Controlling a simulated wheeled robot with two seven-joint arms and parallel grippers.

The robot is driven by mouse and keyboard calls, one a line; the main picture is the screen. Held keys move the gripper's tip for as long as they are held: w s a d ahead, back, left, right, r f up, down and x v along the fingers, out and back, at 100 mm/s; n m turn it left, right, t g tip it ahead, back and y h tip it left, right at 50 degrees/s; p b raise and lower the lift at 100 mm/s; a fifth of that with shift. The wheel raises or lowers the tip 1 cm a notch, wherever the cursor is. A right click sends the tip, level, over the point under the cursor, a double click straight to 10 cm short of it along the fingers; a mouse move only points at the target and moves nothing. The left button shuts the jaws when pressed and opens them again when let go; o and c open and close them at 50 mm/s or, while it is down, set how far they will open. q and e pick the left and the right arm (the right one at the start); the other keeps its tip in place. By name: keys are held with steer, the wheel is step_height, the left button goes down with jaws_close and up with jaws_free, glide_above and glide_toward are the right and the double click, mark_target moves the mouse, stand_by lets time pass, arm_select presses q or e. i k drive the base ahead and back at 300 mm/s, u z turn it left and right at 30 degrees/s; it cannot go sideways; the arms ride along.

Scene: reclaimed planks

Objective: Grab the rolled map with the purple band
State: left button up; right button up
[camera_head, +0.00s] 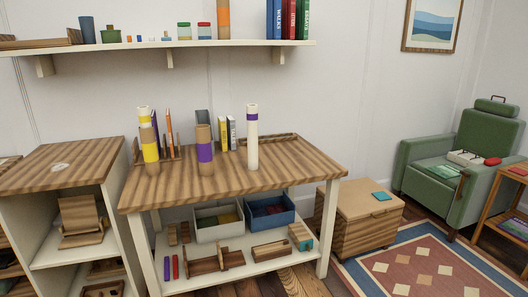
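A tall, thin white roll (252,140) with a purple band near its top stands upright on the right half of the striped wooden table (240,183). A shorter, wider brown tube (204,135) with a broad purple band around its middle stands upright to its left. At the table's left, a brown tube (148,134) with a yellow band stands in front of a white roll (143,109) with a yellow band, hiding its lower part. Neither gripper is in view.
Books (223,134) and a wooden rack (170,155) stand behind the tubes. The table's front and right are clear. A wall shelf (160,44) runs above. A lower shelf (245,262) holds bins. A wooden chest (357,227) stands at right.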

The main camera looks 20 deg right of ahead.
mark_target(252, 110)
steer(key=z, duration=0.95)
steer(key=i, duration=1.4)
steer(key=u, duration=0.35)
